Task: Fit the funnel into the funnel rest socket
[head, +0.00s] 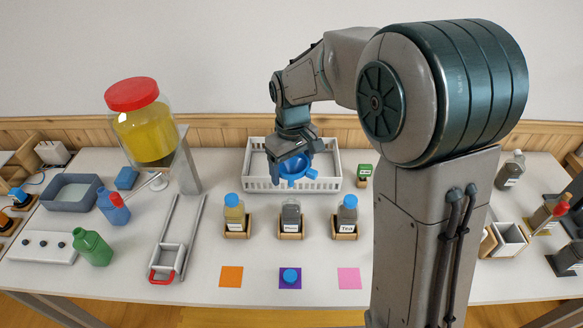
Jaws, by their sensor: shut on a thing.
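My gripper (291,162) is shut on a blue, ring-shaped piece with a small side tab, which looks like the funnel (298,182). The gripper points down, and the funnel shows in front of the white slatted basket (258,183) at the back middle of the table. I cannot tell whether the funnel is inside the basket or above it. The gripper hides part of the funnel. I cannot make out for sure which thing is the funnel rest socket. A white board (40,247) with several dark round spots lies at the far left.
A big yellow jar (146,130) on a stand is at left. A green bottle (93,247) and coloured squares, one orange (231,277), are nearer. My arm hides the right-middle table.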

